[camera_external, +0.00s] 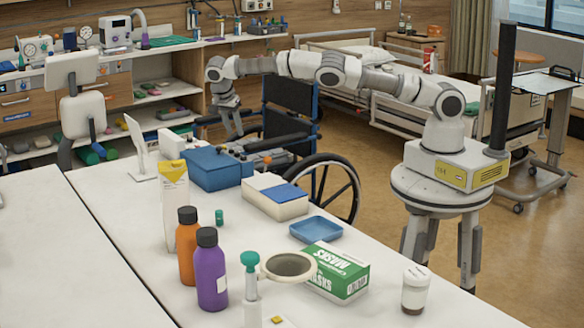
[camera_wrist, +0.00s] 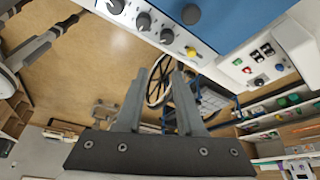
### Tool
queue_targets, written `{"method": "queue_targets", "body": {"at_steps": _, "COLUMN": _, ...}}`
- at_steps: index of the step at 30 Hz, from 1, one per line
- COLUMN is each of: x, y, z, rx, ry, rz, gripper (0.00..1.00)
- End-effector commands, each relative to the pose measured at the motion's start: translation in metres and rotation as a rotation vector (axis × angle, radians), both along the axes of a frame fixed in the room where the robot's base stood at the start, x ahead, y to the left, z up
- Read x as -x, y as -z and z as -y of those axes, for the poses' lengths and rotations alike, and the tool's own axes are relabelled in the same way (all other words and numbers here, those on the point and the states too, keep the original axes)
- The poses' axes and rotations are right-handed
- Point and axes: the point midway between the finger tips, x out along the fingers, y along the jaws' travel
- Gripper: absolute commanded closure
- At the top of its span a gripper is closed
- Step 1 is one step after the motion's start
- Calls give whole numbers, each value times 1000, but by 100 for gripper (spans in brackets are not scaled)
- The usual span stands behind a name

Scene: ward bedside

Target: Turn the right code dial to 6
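A blue box (camera_external: 213,170) stands on the white table in the external view. In the wrist view a blue body with a pale panel (camera_wrist: 203,66) fills the top, seen at a slant. A row of dark round dials runs along the panel: left (camera_wrist: 115,5), middle (camera_wrist: 143,20) and right (camera_wrist: 167,36). Their numbers and settings are too small to read. My gripper (camera_wrist: 158,82) is open, with nothing between its fingers, and is apart from the dials. In the external view my gripper (camera_external: 236,136) hangs near the far side of the blue box.
A white box with a blue lid (camera_external: 275,196) stands beside the blue box. A wheelchair (camera_external: 335,185) is behind the table. A blue tray (camera_external: 316,229), a green mask box (camera_external: 337,273) and bottles (camera_external: 211,270) stand nearer the camera. Another panel with buttons (camera_wrist: 262,65) shows in the wrist view.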

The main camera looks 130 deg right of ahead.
Motion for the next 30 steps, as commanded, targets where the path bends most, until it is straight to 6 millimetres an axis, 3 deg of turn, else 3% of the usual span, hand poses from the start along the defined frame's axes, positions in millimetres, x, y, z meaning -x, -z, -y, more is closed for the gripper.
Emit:
{"method": "queue_targets", "body": {"at_steps": 18, "x": 79, "y": -49, "z": 19, "rx": 1, "ry": 1, "rz": 2, "gripper": 63}}
{"method": "queue_targets", "body": {"at_steps": 30, "x": 93, "y": -58, "z": 23, "rx": 1, "ry": 0, "rz": 0, "gripper": 63}}
